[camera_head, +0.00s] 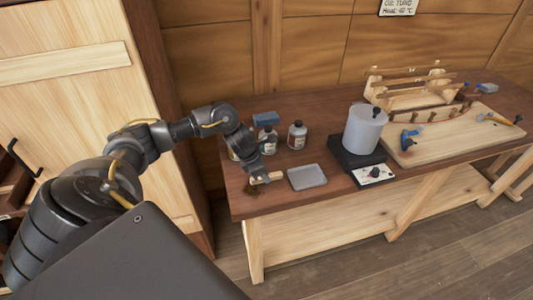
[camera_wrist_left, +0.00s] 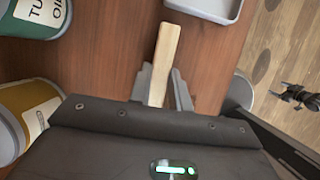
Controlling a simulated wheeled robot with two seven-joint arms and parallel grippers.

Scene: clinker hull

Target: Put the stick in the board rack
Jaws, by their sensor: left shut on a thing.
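A pale wooden stick (camera_wrist_left: 165,55) is between the fingers of my left gripper (camera_wrist_left: 162,80) in the left wrist view. The fingers are shut on its near part, and its far end points toward a grey tray. In the head view the left gripper (camera_head: 257,180) is low over the left end of the workbench, and the stick (camera_head: 273,176) shows as a small pale piece pointing right. The board rack (camera_head: 408,97), a pale wooden frame with rails, stands at the back right of the bench.
A grey tray (camera_head: 307,177) lies just right of the gripper. Bottles (camera_head: 297,135), a blue block (camera_head: 266,118) and cans stand behind it. A grey pot (camera_head: 363,130) on a black hotplate and a pale board with clamps (camera_head: 450,135) lie between there and the bench's right end.

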